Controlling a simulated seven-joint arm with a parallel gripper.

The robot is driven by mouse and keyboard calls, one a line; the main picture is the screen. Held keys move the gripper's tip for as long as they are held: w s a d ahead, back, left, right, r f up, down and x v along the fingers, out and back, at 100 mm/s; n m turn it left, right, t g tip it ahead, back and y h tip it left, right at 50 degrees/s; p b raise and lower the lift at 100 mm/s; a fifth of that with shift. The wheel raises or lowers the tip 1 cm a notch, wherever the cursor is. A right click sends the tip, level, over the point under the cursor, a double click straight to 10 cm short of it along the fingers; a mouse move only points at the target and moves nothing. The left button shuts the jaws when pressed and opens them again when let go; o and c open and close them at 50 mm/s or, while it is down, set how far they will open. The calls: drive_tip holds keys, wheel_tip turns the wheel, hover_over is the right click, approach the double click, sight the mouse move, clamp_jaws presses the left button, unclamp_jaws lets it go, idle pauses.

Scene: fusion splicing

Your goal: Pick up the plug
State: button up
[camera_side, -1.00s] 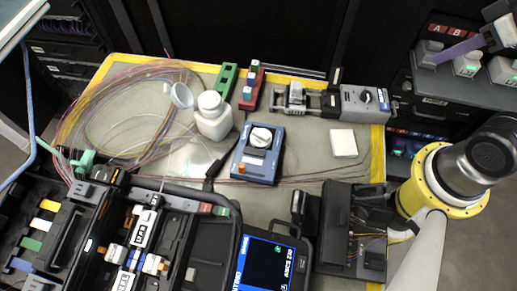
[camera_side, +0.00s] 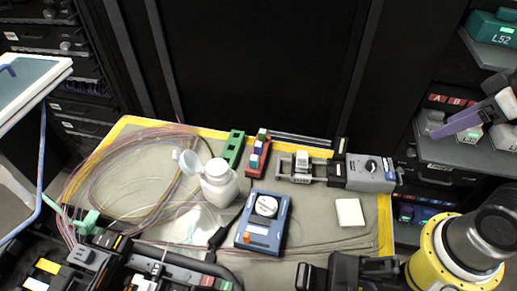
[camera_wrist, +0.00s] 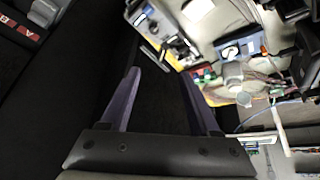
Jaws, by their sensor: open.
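Several small grey-white plug-like blocks, some with a green light, stand on the dark shelf at the right in the side view; one (camera_side: 503,136) is near the right edge. I cannot tell for certain which is the plug. My gripper (camera_side: 433,135) has purple fingers and reaches in from the right, in front of these blocks; whether it touches one is unclear. In the wrist view my gripper (camera_wrist: 160,75) has its two purple fingers spread, with nothing seen between them. The red labels by the shelf show at that view's upper left.
The yellow-edged work mat (camera_side: 384,228) holds a white bottle (camera_side: 219,186), a blue device (camera_side: 262,226), a grey clamp unit (camera_side: 370,172), a white pad (camera_side: 349,212) and coiled fibres. A teal box (camera_side: 492,27) sits on the upper right shelf.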

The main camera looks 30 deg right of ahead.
drive_tip(key=w+r+n, duration=0.2)
drive_tip(key=w+r, duration=0.5)
drive_tip(key=n+g, duration=0.6)
hover_over(258, 144)
wheel_tip(258, 144, down, 20)
wheel_tip(258, 144, down, 7)
drive_tip(key=shift+s+r, duration=0.15)
drive_tip(key=shift+r, duration=0.05)
drive_tip(key=shift+d+f, duration=0.1)
drive_tip(key=shift+f, duration=3.1)
clamp_jaws()
